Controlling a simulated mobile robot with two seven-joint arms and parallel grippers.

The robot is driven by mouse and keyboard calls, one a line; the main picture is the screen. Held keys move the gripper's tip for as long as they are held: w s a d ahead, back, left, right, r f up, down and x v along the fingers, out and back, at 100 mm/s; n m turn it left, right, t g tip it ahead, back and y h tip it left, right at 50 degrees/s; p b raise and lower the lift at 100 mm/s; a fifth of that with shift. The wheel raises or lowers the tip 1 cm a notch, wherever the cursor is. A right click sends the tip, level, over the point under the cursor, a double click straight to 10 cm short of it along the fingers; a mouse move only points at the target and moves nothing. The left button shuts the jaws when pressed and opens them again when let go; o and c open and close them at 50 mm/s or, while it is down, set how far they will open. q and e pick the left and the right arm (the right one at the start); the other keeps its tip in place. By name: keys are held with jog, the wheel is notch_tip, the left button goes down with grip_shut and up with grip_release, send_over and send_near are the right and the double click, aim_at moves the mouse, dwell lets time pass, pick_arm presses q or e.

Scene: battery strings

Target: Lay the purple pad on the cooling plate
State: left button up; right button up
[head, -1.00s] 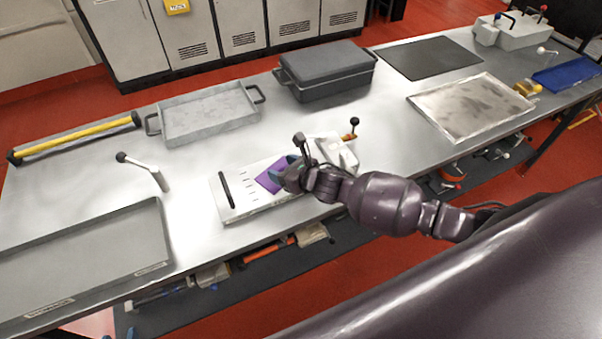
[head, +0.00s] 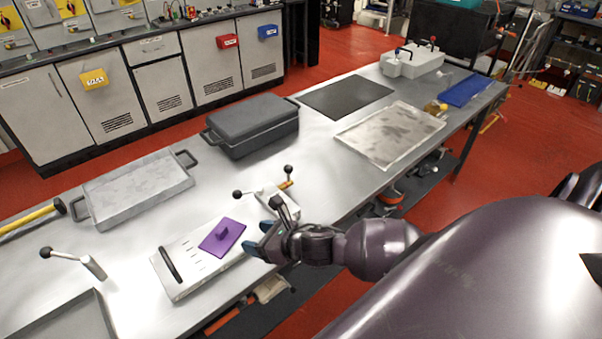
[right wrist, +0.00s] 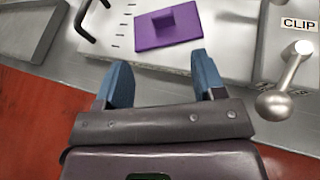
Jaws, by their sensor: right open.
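The purple pad (head: 222,237), a flat square with a raised grip block, lies flat on a white plate (head: 188,272) with a black handle and short slot marks. I take this plate to be the cooling plate. The pad sits toward the plate's right part. My right gripper (head: 259,239) is open and empty, just right of the pad and apart from it. In the right wrist view the pad (right wrist: 168,27) lies ahead of the two spread blue fingers (right wrist: 159,75), with nothing between them. My left gripper is not in view.
A light clamp block with black-knobbed levers (head: 276,197) stands right beside the plate, close to my gripper. Grey trays (head: 138,185) and a dark lidded box (head: 252,127) stand behind. The bench's front edge is close to my arm.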

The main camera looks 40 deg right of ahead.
jog(key=s+d+f+n+h, duration=0.2)
jog(key=s+n, duration=0.6)
jog(key=n, duration=0.8)
jog(key=s+d+f+n+h, duration=0.3)
jog(key=s+n, duration=0.5)
jog(key=n, duration=0.8)
jog(key=shift+s+d+f+n+g+h, duration=0.2)
jog(key=shift+f+n+g+h, duration=0.15)
jog(key=shift+f, duration=0.55)
